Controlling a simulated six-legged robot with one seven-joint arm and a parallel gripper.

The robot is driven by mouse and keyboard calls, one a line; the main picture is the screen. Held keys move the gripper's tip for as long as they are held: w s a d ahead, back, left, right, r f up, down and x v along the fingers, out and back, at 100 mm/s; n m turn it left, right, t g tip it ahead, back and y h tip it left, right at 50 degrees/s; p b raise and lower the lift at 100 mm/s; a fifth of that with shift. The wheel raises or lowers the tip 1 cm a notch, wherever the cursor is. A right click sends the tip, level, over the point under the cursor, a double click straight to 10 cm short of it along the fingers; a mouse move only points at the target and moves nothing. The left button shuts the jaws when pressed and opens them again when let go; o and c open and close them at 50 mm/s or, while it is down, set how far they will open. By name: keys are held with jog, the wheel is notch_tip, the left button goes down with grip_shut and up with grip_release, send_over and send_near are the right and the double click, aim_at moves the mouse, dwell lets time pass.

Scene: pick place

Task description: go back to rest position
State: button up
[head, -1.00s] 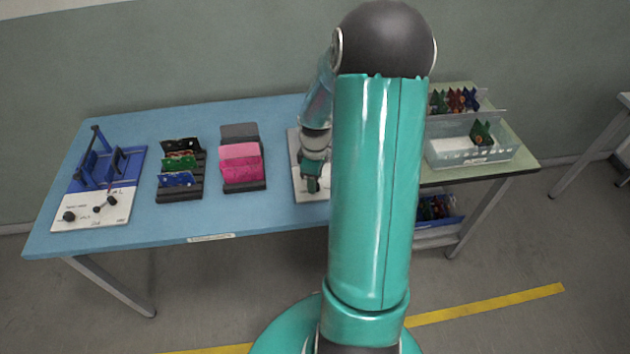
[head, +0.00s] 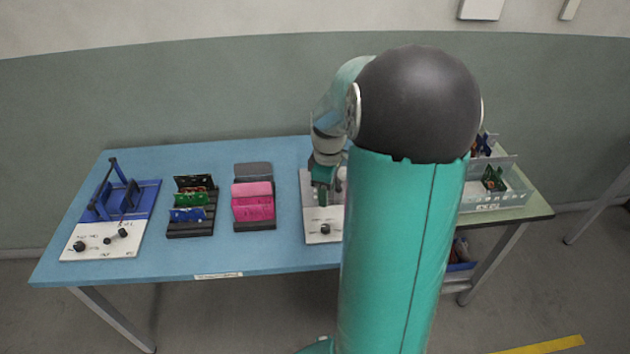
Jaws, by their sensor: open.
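My gripper (head: 323,196) points down over a white board with a black knob (head: 325,229) on the blue table. It is small in the picture, and I see nothing held in it. My arm's large teal link and dark round joint stand in front and hide the table's right part and some of the white board.
On the blue table (head: 120,262) stand a blue fixture on a white board (head: 103,243), a black rack with coloured boards (head: 190,230) and a rack with pink pieces (head: 253,215). A clear bin (head: 503,202) with boards stands at right. A blue bin (head: 460,262) sits below.

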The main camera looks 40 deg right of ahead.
jog(key=s+a+r+m+t, duration=0.2)
jog(key=a+r, duration=0.3)
jog(key=a, duration=0.4)
jog(key=s+a+r+m+t, duration=0.1)
jog(key=s+a+r+m, duration=0.1)
jog(key=s+a+r, duration=0.3)
jog(key=s+a+r+m+t, duration=0.2)
jog(key=s+a+r, duration=0.2)
jog(key=a, duration=0.9)
notch_tip(320, 180, up, 2)
jog(key=shift+a+t, duration=0.15)
jog(key=shift+t, duration=0.15)
